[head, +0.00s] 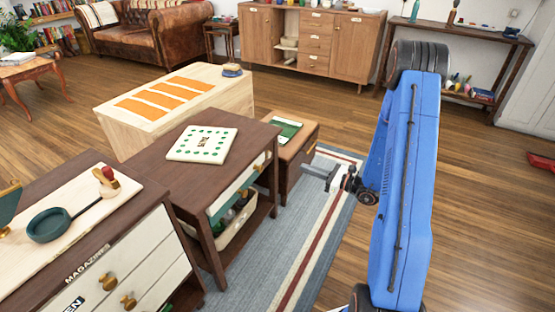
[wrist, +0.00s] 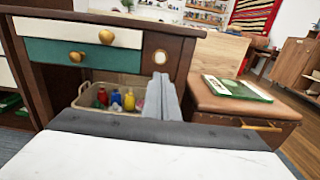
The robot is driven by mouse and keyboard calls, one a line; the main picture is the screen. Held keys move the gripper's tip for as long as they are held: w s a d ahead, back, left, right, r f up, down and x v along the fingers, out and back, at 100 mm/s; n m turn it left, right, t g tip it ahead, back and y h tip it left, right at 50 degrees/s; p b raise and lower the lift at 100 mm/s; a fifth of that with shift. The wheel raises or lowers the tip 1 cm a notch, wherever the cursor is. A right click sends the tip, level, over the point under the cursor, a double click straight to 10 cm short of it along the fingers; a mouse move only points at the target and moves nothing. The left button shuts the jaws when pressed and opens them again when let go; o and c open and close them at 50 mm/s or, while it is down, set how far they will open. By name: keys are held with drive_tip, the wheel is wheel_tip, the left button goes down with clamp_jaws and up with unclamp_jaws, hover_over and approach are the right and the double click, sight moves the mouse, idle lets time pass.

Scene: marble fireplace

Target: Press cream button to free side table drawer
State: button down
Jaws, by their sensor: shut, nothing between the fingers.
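The side table (head: 255,131) is dark brown wood, with a cream drawer (wrist: 60,28) above a green drawer (wrist: 50,55). Both drawers look shut and have gold knobs. The round cream button (wrist: 160,56) sits on the table's front, right of the drawers, in the wrist view. I cannot make it out in the head view. My gripper (head: 306,178) is shut and empty, out in front of the table's right end. In the wrist view its fingertips (wrist: 161,79) appear just below the button. The head view shows a gap between them and the table.
A basket (wrist: 88,95) with several coloured bottles stands on the table's lower shelf. A brown box seat (wrist: 215,97) with a green book (wrist: 238,89) stands just right of the table. The striped rug (head: 285,250) in front is clear. A magazine cabinet (head: 105,265) stands nearer, at left.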

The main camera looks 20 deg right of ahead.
sight(270, 156)
idle(0.3)
drive_tip(key=x, duration=1.4)
